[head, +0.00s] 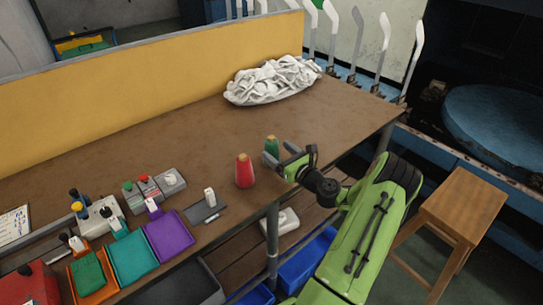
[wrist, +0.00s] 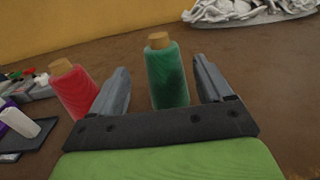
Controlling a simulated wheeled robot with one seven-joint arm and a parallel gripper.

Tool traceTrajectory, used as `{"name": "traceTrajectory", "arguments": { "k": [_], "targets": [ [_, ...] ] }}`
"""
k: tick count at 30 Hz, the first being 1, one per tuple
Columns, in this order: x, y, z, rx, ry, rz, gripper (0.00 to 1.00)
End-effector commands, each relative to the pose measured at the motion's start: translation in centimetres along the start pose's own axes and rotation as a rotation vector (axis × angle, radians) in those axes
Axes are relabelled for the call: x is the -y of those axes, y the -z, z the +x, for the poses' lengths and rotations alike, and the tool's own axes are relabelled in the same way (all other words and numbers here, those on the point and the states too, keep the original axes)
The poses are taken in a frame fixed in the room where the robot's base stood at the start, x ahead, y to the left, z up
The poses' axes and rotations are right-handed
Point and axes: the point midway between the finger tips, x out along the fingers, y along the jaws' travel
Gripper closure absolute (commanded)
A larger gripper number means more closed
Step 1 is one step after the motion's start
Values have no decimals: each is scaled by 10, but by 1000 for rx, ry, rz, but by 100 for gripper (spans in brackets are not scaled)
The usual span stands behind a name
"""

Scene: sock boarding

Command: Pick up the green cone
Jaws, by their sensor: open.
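The green cone (head: 271,148) stands upright on the brown table near its front edge, and my gripper partly hides it in the head view. In the wrist view the green cone (wrist: 167,76) stands between my two open fingers, with a gap on each side. My gripper (head: 283,156) is open, low over the table and level with the cone; it also shows in the wrist view (wrist: 163,82). No contact with the cone is visible.
A red cone (head: 245,171) stands close to the left of the green cone. A white crumpled heap (head: 272,80) lies at the back. Purple (head: 169,235), teal (head: 133,259) and orange trays sit at the left. The table (head: 190,130) behind the cones is clear.

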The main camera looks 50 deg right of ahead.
Motion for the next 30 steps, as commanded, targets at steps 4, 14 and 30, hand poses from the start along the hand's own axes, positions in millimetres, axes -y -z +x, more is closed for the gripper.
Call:
{"name": "traceTrajectory", "arguments": {
  "k": [4,14,30],
  "targets": [
    [0,0,17,2,-1,-4,21],
    [4,0,64,0,-1,-2,21],
    [4,0,64,-1,0,-2,78]
  ]
}}
